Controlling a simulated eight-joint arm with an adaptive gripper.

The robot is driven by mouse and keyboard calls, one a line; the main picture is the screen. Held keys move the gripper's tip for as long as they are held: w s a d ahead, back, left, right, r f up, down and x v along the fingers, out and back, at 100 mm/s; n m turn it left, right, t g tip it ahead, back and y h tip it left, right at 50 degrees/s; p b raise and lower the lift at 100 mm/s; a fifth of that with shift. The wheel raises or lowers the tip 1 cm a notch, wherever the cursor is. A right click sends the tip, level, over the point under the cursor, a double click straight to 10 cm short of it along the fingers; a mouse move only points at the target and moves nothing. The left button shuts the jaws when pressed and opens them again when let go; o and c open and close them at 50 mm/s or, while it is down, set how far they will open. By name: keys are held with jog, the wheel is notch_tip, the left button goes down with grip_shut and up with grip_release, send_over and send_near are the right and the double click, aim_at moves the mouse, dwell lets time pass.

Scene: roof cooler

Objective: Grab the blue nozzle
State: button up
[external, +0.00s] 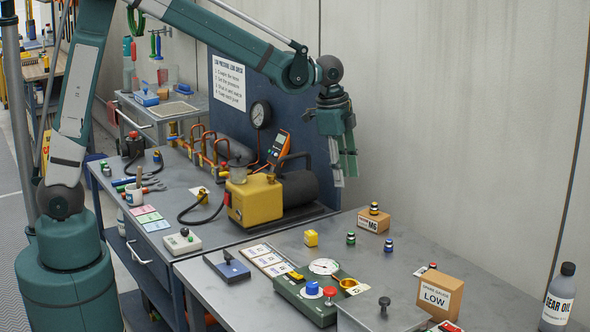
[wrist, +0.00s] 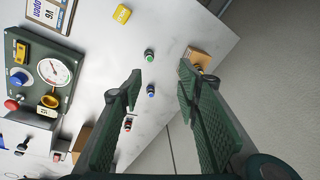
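A small blue-topped nozzle (external: 388,245) stands upright on the right-hand table, just in front of the small box marked M6. It also shows in the wrist view (wrist: 151,90), between my fingers in the picture but well below them. A similar green nozzle (external: 351,239) stands to its left, and it appears above the blue one in the wrist view (wrist: 149,55). My gripper (external: 344,180) hangs pointing down, high above the back of the tables. In the wrist view my gripper (wrist: 160,74) has its fingers wide apart with nothing between them.
The M6 box (external: 372,221) carries a yellow-topped nozzle. A red nozzle (wrist: 128,124) stands by the LOW box (external: 439,297). A green gauge panel (external: 318,290) and a yellow block (external: 311,238) are left of the blue nozzle. The tabletop around it is mostly clear.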

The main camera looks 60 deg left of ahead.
jog(key=w+d+f+m+g+p, duration=0.1)
jog(key=w+d+f+m+p, duration=0.1)
jog(key=w+d+f, duration=0.3)
jog(key=m+g+p, duration=0.1)
jog(key=m+p, duration=0.2)
send_over(390, 240)
jog(key=shift+y, duration=0.3)
jog(key=f, duration=0.5)
jog(key=shift+s+a, duration=0.1)
jog(key=shift+a, duration=0.1)
jog(key=shift+d, duration=0.1)
jog(key=shift+f, duration=0.1)
jog(key=shift+f, duration=1.25)
jog(key=shift+f, duration=2.65)
jog(key=c, duration=1)
